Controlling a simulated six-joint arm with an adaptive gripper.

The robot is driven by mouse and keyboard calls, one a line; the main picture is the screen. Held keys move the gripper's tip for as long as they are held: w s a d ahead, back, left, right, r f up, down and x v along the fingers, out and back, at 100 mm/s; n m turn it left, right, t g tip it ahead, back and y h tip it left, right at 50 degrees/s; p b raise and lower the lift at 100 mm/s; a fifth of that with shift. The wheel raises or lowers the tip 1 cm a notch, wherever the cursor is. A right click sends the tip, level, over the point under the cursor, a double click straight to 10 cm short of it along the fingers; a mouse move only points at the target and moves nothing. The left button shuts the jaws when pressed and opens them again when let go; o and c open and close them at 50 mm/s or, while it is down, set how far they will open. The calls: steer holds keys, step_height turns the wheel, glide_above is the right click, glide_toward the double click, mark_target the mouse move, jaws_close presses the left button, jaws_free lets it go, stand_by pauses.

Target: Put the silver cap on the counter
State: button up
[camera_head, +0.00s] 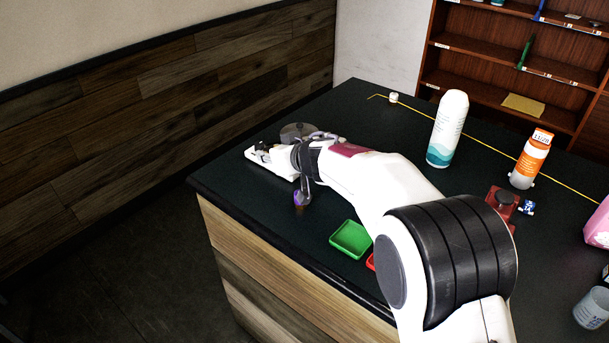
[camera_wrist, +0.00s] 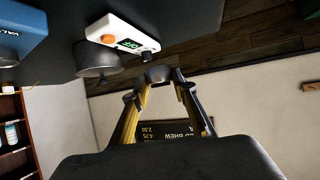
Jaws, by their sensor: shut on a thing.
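In the wrist view my gripper (camera_wrist: 157,88) is shut on a rounded grey metal piece, which looks like the silver cap (camera_wrist: 158,73). The cap sits between the two fingertips, with its dome facing away from the palm. My arm and hand hide most of the cap there. I cannot tell whether the cap touches the counter.
A green tray (camera_head: 350,239) lies nearer the front edge. A white bottle (camera_head: 447,130) and an orange-labelled bottle (camera_head: 531,160) stand at right. The counter's back middle is mostly clear.

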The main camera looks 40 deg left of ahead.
glide_above(275, 192)
steer(key=shift+a+f, duration=0.1)
steer(key=shift+f, duration=2.75)
steer(key=shift+f, duration=0.15)
steer(key=shift+f, duration=1.95)
steer(key=shift+f, duration=0.1)
steer(key=o, duration=1.2)
steer(key=shift+c, duration=0.2)
steer(key=shift+s+d+r, duration=0.1)
steer(key=shift+d+r, duration=0.25)
steer(key=shift+d, duration=0.05)
steer(key=shift+v, duration=5.55)
